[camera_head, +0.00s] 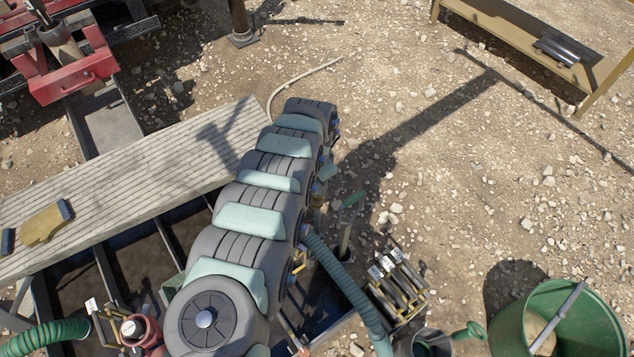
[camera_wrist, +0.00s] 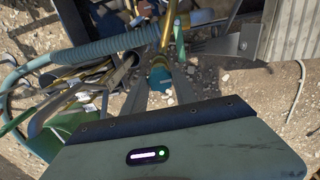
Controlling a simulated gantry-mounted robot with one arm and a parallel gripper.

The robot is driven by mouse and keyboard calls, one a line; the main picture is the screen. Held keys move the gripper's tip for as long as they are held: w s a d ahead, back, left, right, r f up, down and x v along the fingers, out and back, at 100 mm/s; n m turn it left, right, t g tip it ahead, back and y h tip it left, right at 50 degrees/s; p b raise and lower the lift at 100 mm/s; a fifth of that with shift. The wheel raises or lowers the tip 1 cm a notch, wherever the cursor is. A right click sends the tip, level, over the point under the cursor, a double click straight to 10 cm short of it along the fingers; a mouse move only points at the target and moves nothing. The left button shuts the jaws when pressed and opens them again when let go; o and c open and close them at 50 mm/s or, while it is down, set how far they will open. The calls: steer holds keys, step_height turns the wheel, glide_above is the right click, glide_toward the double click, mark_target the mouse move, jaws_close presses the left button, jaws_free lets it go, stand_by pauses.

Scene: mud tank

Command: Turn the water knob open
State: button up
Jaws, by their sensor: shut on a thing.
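My gripper (camera_wrist: 163,70) shows in the wrist view as two grey fingers reaching up from the wrist housing. They close in around a teal, rounded part, which I take as the water knob (camera_wrist: 160,78). The fingers are shut on it, though the exact contact is small and hard to make out. A yellow pipe (camera_wrist: 168,28) and a thin green lever (camera_wrist: 180,40) stand just beyond the fingertips.
A ribbed hose (camera_head: 345,280) runs close beside the pipes. A rack of metal tools (camera_head: 398,285) and a green bucket (camera_head: 590,325) stand at the lower right. A wooden plank (camera_head: 120,195) lies left of my arm. Stony ground at upper right is mostly open.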

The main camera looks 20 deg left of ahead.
jaws_close()
steer(key=shift+r+n+p, duration=0.1)
steer(key=shift+n+p, duration=0.2)
steer(key=shift+p, duration=0.1)
steer(key=n+p, duration=0.2)
steer(key=shift+r+n+p, duration=0.15)
steer(key=shift+n+p, duration=0.15)
steer(key=shift+p, duration=0.1)
steer(key=n+p, duration=0.3)
steer(key=n, duration=0.1)
steer(key=shift+n, duration=0.3)
steer(key=n, duration=0.4)
steer(key=shift+f+n+p, duration=0.25)
steer(key=shift+n+p, duration=0.05)
steer(key=shift+p, duration=0.1)
steer(key=n+b, duration=0.1)
steer(key=n, duration=0.4)
steer(key=shift+n, duration=0.3)
